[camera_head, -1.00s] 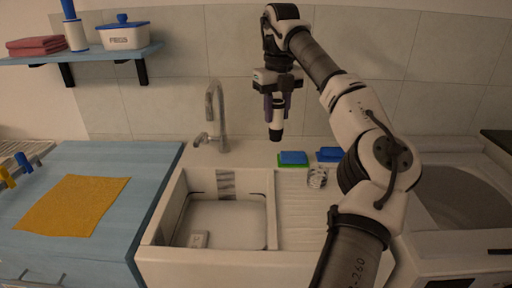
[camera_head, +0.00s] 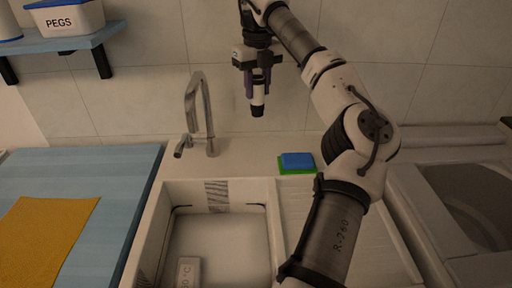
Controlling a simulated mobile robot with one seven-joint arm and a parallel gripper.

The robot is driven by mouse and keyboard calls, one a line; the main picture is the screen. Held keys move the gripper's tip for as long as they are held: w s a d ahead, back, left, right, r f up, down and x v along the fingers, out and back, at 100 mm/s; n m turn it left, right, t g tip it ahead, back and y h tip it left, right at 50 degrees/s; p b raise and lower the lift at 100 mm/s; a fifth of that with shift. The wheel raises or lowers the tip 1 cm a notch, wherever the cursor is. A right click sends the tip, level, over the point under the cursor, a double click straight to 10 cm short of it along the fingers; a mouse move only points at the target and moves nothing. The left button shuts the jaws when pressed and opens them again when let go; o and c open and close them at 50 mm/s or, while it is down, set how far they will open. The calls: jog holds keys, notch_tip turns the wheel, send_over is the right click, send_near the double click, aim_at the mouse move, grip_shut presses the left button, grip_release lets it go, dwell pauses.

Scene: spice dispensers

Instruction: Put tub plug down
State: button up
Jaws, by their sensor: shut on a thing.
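The plug is held upright in the air in front of the tiled wall, above the back ledge of the sink. Its upper part is hidden between the fingers. The white sink (camera_head: 222,242) lies below, with its basin open and a ribbed drainboard (camera_head: 304,210) to the right.
A chrome tap (camera_head: 209,115) stands left of my gripper. A blue and green sponge (camera_head: 297,162) lies on the back ledge. A pale block (camera_head: 188,272) with writing lies in the basin. A yellow cloth (camera_head: 45,240) lies on the blue counter (camera_head: 125,190). My arm covers part of the drainboard.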

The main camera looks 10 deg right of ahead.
aim_at(258, 104)
notch_tip(258, 104, down, 17)
jog(key=p, duration=0.3)
jog(key=shift+f, duration=0.1)
jog(key=shift+f, duration=0.2)
jog(key=o, duration=0.9)
notch_tip(258, 104, up, 12)
jog(key=shift+r+b, duration=0.2)
jog(key=shift+b, duration=0.9)
